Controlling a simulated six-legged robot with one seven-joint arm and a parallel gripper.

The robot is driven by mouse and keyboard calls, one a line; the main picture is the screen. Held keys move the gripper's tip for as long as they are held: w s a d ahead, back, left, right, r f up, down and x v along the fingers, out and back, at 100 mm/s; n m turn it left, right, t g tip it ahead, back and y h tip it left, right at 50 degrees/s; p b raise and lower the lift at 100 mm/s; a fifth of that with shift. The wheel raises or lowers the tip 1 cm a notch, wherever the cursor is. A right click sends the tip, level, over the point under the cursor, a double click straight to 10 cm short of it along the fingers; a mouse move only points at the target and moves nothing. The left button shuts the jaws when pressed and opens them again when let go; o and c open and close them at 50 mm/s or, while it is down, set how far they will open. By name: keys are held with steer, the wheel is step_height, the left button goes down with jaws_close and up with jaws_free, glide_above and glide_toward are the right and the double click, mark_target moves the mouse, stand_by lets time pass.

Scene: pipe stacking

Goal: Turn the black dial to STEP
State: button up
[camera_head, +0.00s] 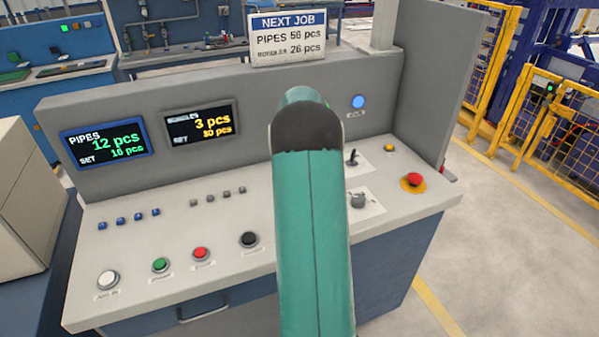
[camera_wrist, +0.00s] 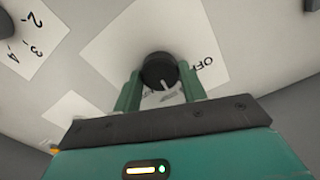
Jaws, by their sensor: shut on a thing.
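The black dial (camera_wrist: 158,68) sits on a white label plate (camera_wrist: 115,42) in the wrist view. The plate reads OFF to the right of the dial; other lettering below it is partly hidden and unreadable. A pale pointer mark on the dial faces down toward my gripper's palm. My gripper (camera_wrist: 160,84) is shut on the dial, with one green finger on each side. In the head view my green arm hides the gripper and its grip on the dial.
The grey control console (camera_head: 330,255) carries green (camera_head: 160,265), red (camera_head: 201,254) and black (camera_head: 249,239) buttons left of my arm. A red emergency button (camera_head: 413,180) is at the right. A plate with numbers (camera_wrist: 30,38) lies upper left in the wrist view.

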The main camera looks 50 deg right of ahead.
steer(key=shift+w+m, duration=0.1)
steer(key=shift+m, duration=1.2)
steer(key=o, duration=1)
steer(key=shift+c, duration=0.2)
steer(key=shift+r, duration=0.1)
step_height(320, 180, up, 14)
steer(key=shift+f, duration=0.2)
